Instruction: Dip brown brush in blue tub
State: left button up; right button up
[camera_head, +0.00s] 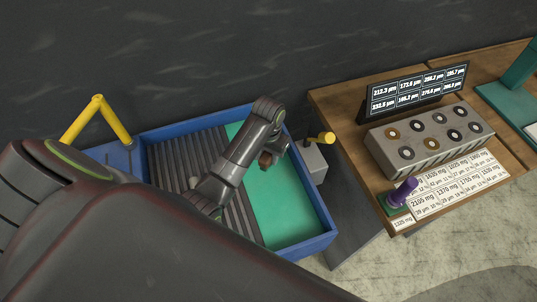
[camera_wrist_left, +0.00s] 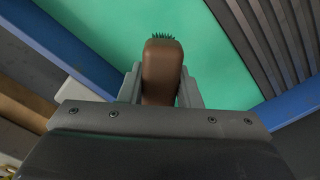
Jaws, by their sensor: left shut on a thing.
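The brown brush (camera_wrist_left: 162,70) is held between the fingers of my left gripper (camera_wrist_left: 160,92) in the left wrist view, with dark green bristles at its far end. In the head view the brush (camera_head: 266,159) shows as a small brown piece at the end of my left gripper (camera_head: 272,150). The blue tub (camera_head: 320,222) holds teal-green liquid or surface on its right side and a dark ribbed panel on its left. The gripper and brush are over the green part. I cannot tell whether the bristles touch it. My right gripper is not in view.
A grey box with a yellow handle (camera_head: 325,138) stands right of the tub. A yellow bar (camera_head: 97,112) is at its left. A wooden table (camera_head: 345,135) at the right holds a grey block with rings (camera_head: 428,140), a display (camera_head: 415,92), labels and a purple-handled tool (camera_head: 403,192).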

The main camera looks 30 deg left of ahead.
pick_arm(q)
jog(key=shift+r, duration=0.1)
dwell(0.5)
jog(key=shift+r, duration=2.45)
jog(key=shift+f, duration=0.15)
